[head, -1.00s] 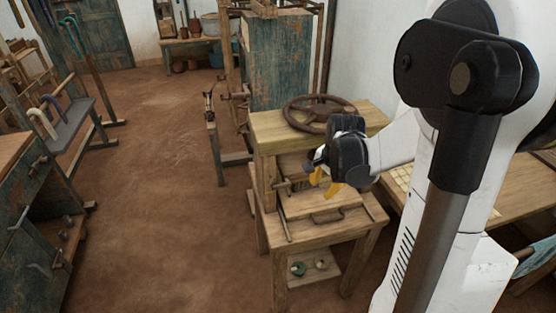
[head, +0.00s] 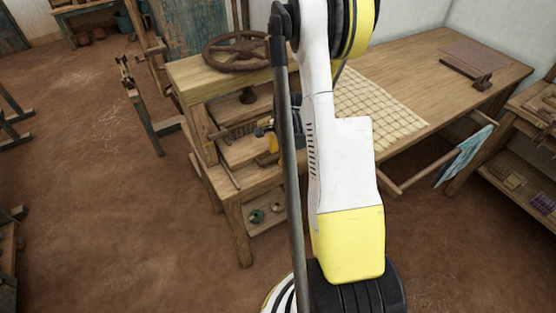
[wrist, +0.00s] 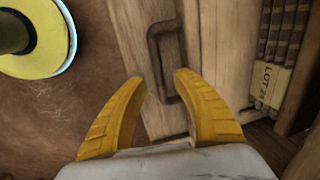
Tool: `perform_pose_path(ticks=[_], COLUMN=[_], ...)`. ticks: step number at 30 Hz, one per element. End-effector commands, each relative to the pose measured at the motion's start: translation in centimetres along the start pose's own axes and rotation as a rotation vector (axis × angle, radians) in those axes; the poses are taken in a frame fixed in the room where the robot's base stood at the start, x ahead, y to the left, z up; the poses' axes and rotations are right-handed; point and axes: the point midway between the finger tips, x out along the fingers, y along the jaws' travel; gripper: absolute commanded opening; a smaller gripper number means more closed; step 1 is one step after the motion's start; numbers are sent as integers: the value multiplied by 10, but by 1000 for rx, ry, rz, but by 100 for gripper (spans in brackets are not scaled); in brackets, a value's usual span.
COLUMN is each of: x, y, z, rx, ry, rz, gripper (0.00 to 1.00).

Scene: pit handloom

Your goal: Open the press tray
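The press (head: 188,80) is a wooden frame with a dark handwheel (head: 236,50) on top. In the wrist view, the press tray (wrist: 135,35) is a pale wooden board with a dark bent handle (wrist: 154,60). My gripper (wrist: 159,77) is open, and its two yellow fingers stand apart on either side of the handle's near end. I cannot tell whether either finger touches the handle. In the head view, my gripper (head: 271,136) is at the press, and my arm hides much of the tray front and handle.
A slatted stack with a "LOT" label (wrist: 265,85) lies beside the tray in the wrist view. A long wooden table (head: 440,75) with a pale grid sheet (head: 375,110) stands to the right. Brown floor (head: 110,210) is open to the left.

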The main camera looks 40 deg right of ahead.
Motion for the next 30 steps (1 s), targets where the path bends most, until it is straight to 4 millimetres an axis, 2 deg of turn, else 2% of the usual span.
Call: perform_pose_path(ticks=[3,12,14,15,16,30], x=[9,10,10,10,10,11], y=[0,0,0,0,0,-1], z=[0,0,0,0,0,1], rx=[0,-1,-1,-1,-1,-1], ry=[0,0,0,0,0,0], rz=[0,0,0,0,0,1], gripper=[34,34,18,5,0,0])
